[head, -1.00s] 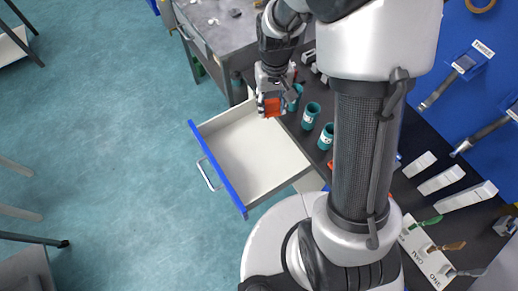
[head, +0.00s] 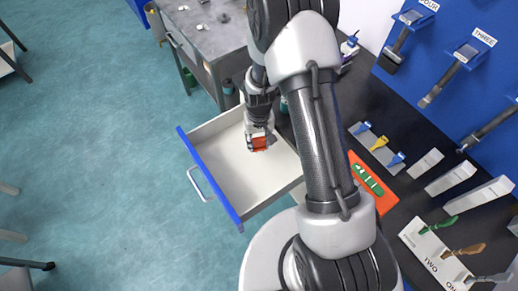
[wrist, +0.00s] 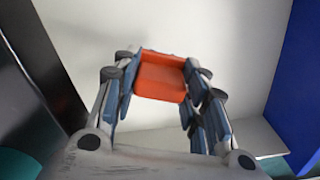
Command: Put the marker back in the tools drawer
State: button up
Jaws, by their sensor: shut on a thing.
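The tools drawer (head: 228,176) is pulled open, with a white inside, a blue front and a metal handle. The part of its floor that I see is bare. My gripper (head: 259,146) is over the far part of the drawer, pointing down. It is shut on an orange block-like thing, which I take to be the marker (head: 260,142). In the wrist view the marker (wrist: 160,77) sits between the blue-grey finger pads, with the white drawer floor beyond it. I cannot tell whether it touches the floor.
The dark bench (head: 405,190) runs along the right side of the drawer. An orange mat (head: 379,195) with a green tool lies on it, near a grey rack (head: 361,150). A grey table (head: 200,35) stands beyond the drawer.

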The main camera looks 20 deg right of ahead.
aim_at(259, 146)
jog(key=shift+f+b, duration=0.7)
jog(key=shift+f, duration=1.45)
jog(key=shift+f, duration=0.1)
jog(key=shift+f, duration=0.15)
jog(key=o, duration=0.9)
jog(key=shift+c, duration=0.2)
jog(key=shift+r, duration=0.2)
